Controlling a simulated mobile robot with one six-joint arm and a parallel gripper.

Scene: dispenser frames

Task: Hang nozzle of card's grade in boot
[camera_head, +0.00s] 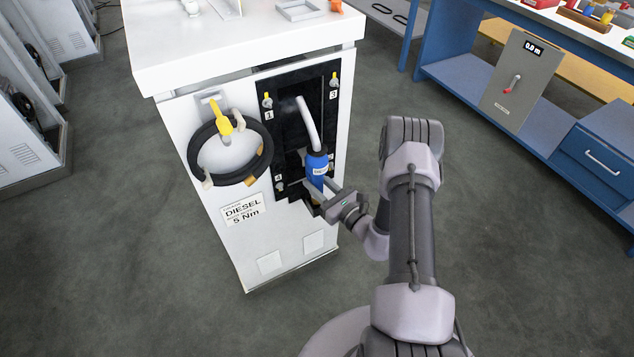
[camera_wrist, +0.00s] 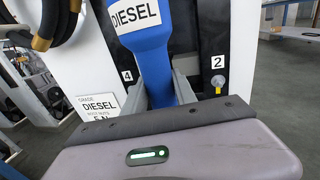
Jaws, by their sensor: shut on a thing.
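A blue nozzle (camera_head: 317,163) with a white label and a curved silver spout stands upright, spout up, before the black panel (camera_head: 289,113) of a white dispenser. Its label reads DIESEL in the wrist view (camera_wrist: 151,45). My gripper (camera_head: 317,196) is shut on the nozzle's lower part; the fingers lie either side of it in the wrist view (camera_wrist: 174,90). The card (camera_head: 242,211) on the dispenser front reads DIESEL and 5 Nm. The boot is not clearly distinguishable behind the nozzle; I cannot tell whether the spout touches the panel.
A black hose coil (camera_head: 262,163) with a yellow piece (camera_head: 225,125) hangs left of the panel. Yellow-and-metal fasteners with number tags sit at the panel's corners. A blue workbench (camera_head: 463,82) stands at the right. The floor between is clear.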

